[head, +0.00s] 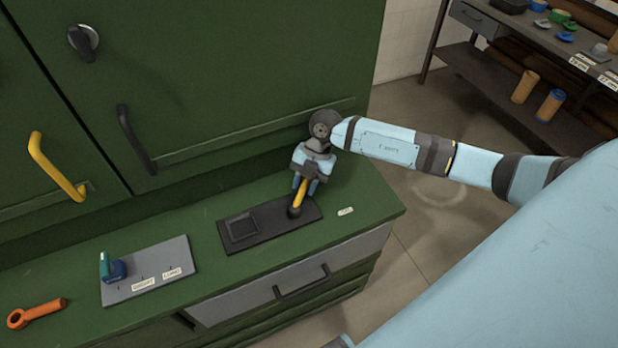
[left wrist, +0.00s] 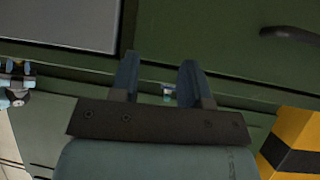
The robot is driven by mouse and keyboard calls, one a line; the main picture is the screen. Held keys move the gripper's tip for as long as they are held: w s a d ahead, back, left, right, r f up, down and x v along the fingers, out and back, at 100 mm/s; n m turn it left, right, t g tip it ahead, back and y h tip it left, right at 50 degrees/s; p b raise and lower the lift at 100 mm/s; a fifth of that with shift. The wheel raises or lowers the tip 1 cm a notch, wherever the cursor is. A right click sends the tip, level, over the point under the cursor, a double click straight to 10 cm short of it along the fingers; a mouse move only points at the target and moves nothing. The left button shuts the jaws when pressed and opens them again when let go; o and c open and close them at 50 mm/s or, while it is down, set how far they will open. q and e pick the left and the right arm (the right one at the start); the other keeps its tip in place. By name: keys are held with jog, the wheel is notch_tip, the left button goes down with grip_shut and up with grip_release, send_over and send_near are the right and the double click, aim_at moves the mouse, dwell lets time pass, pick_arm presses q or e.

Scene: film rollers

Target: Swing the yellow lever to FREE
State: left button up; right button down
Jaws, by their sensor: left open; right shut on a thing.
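The yellow lever (head: 299,194) stands up from the right end of a black base plate (head: 270,224) on the green cabinet top. It tilts slightly, its upper end towards the right. My right gripper (head: 304,184) is shut on the lever's upper part, and its fingers hide the lever's top. A small white label (head: 345,211) lies just right of the plate; its print is too small to read. My left gripper (left wrist: 158,68) shows only in the left wrist view, open and with nothing between its fingers.
A grey plate (head: 150,272) with a blue handle (head: 112,268) and two labels lies left of the lever. An orange tool (head: 36,312) lies at the far left. Green cabinet doors (head: 230,70) rise behind. A shelf (head: 500,75) with small objects stands at the back right.

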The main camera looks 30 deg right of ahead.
jog(key=shift+w+a+n, duration=0.15)
jog(key=shift+n, duration=0.15)
dwell(0.4)
jog(key=c, duration=1.1)
grip_release()
jog(key=shift+o, duration=0.2)
